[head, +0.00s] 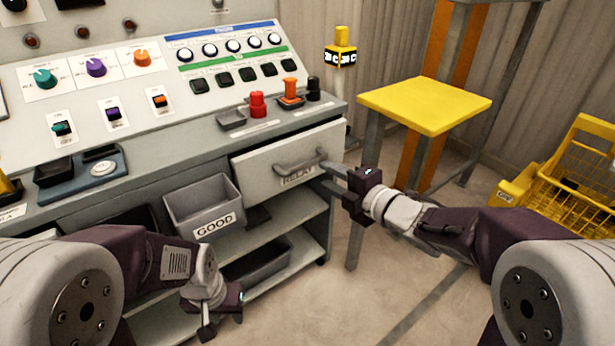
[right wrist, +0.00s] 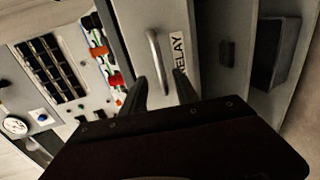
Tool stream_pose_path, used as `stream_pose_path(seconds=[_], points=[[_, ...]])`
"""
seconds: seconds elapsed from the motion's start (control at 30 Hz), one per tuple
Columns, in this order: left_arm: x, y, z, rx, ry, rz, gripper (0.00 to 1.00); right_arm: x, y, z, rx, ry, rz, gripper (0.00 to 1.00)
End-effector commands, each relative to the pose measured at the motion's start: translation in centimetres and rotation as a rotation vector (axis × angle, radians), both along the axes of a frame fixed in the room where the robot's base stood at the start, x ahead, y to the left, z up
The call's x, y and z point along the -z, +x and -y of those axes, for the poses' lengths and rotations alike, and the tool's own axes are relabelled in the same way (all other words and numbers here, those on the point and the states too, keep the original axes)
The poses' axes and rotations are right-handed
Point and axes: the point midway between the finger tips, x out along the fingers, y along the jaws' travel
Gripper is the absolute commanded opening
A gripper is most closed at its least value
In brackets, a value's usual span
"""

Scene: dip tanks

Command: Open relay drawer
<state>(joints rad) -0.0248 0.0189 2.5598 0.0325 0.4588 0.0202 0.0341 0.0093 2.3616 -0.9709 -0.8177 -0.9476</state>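The relay drawer (head: 257,172) is a pale grey front under the console's right end, with a grey bar handle (head: 300,163) and a RELAY label (head: 298,179). It looks closed, though a small gap cannot be ruled out. My right gripper (head: 329,173) is at the handle's right end. In the right wrist view its two fingers (right wrist: 159,78) stand apart, with the handle (right wrist: 153,50) and label (right wrist: 180,52) just ahead. The handle's end lies between the fingertips in the picture; contact is not clear. My left gripper (head: 212,312) hangs low in front of the shelves, its fingers mostly hidden.
A grey GOOD bin (head: 203,205) sits left of the drawer. Below are open shelves (head: 290,232). A yellow-topped stand (head: 425,105) is to the right, and a yellow basket cart (head: 575,185) farther right. Red and orange plugs stand on the console ledge. Floor before the drawer is free.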

Motion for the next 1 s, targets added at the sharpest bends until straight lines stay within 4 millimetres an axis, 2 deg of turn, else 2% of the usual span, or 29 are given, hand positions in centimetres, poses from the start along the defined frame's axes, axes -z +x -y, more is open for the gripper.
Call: stream_pose_path(seconds=[0.3,0.43,0.6,0.8,0.93,1.0], points=[[2.9,0.0,0.0,0.0,0.0,0.0,0.36,1.7,4.6,-3.5,-0.003,0.0,-0.001,0.36],[3.5,0.0,0.0,0.0,0.0,0.0,0.36,1.9,6.2,-4.5,0.0,0.001,-0.002,0.36],[3.7,0.0,0.0,0.0,0.0,0.0,0.36,1.9,7.0,-5.1,0.001,0.001,-0.002,0.36],[3.6,0.0,0.0,0.0,0.0,0.0,0.36,1.8,7.0,-5.1,0.002,0.001,-0.002,0.36],[3.6,0.0,0.0,0.0,0.0,0.0,0.36,1.8,7.0,-5.1,0.002,0.001,-0.002,0.0],[3.6,0.0,0.0,0.0,0.0,0.0,0.36,1.8,7.0,-5.1,0.002,0.001,-0.002,0.0]])
